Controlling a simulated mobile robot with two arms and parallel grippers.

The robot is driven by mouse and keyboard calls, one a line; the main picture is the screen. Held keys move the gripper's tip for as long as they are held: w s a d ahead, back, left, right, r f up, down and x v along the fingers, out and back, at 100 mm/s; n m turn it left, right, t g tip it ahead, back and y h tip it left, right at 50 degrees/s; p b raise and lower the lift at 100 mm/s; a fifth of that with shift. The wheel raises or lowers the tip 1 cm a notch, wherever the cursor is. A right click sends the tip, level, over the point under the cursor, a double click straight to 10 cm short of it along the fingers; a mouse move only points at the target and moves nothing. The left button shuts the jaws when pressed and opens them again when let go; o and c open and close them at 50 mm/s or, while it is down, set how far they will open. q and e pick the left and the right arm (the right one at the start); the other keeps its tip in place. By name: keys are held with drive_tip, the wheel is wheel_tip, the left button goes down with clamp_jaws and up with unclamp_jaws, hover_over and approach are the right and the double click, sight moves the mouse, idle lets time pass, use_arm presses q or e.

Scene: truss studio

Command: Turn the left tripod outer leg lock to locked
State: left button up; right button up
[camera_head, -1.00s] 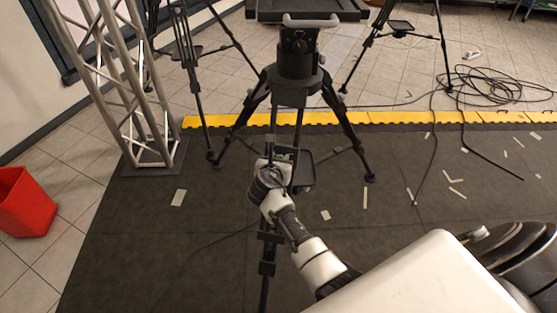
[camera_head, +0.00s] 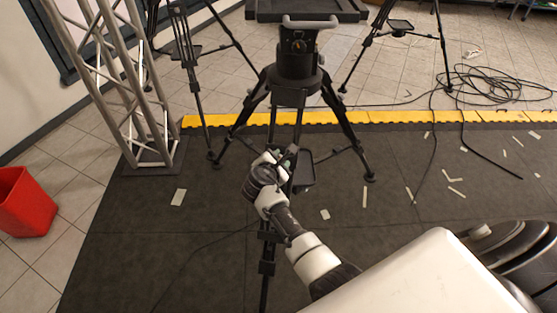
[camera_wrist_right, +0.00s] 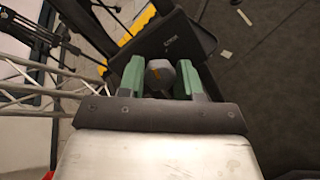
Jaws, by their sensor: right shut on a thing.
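The black tripod (camera_head: 298,85) stands in the middle of the head view with its legs spread on the dark mat. One leg comes toward me, and my right gripper (camera_head: 284,157) is at its middle part. In the right wrist view, the green finger pads of my right gripper (camera_wrist_right: 165,78) are shut on a small dark grey outer leg lock (camera_wrist_right: 160,74). The fingers and wrist hide most of the lock in the head view, so I cannot tell its setting. My left gripper is not in view.
A metal truss (camera_head: 125,85) stands at the left, with a red bin (camera_head: 24,203) near it. Other tripods stand behind. Black cables (camera_head: 495,85) lie coiled at the right. Pale tape strips dot the dark mat (camera_head: 130,245), which is mostly free.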

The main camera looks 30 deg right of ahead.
drive_tip(key=m+g, duration=0.1)
drive_tip(key=m, duration=0.5)
drive_tip(key=shift+s+f, duration=0.1)
drive_tip(key=shift+m, duration=0.4)
drive_tip(key=o, duration=0.9)
